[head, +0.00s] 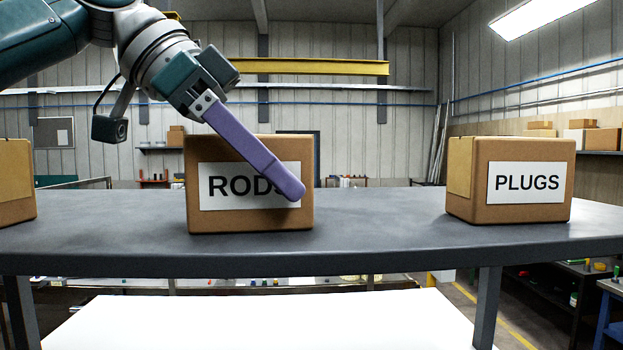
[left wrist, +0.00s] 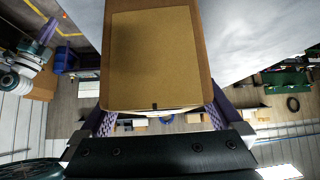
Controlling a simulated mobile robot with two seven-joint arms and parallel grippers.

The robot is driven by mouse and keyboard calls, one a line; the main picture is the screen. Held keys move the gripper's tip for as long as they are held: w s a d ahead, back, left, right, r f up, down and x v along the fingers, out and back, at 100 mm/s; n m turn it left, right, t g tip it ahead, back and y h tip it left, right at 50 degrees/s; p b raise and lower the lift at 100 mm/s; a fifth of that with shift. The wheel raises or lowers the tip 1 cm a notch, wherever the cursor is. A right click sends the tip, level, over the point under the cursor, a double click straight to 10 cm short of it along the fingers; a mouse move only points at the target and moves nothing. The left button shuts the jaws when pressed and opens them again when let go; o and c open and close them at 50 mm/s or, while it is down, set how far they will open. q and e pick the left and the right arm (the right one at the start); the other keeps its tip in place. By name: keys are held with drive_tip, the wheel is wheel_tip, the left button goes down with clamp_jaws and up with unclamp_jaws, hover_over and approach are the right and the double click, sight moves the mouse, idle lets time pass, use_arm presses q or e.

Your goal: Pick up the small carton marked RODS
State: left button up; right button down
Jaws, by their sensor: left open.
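The small carton marked RODS (head: 236,222) is a brown box with a white label. My left gripper (head: 268,168) comes down from the upper left, with one purple finger slanting across the front of the carton and covering part of the label. The other finger is hidden behind the carton in the head view. In the left wrist view, the carton (left wrist: 153,60) lies between the two purple fingers, which are spread to either side of it.
A carton marked PLUGS (head: 465,209) stands on the right of the grey surface (head: 375,230). Part of another brown carton (head: 14,212) shows at the left edge. The surface between the RODS and PLUGS cartons is clear.

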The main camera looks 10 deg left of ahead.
use_arm(q)
drive_tip(key=shift+d+f, duration=0.1)
drive_tip(key=shift+c, duration=0.2)
clamp_jaws()
idle(0.5)
drive_tip(key=shift+w, duration=0.1)
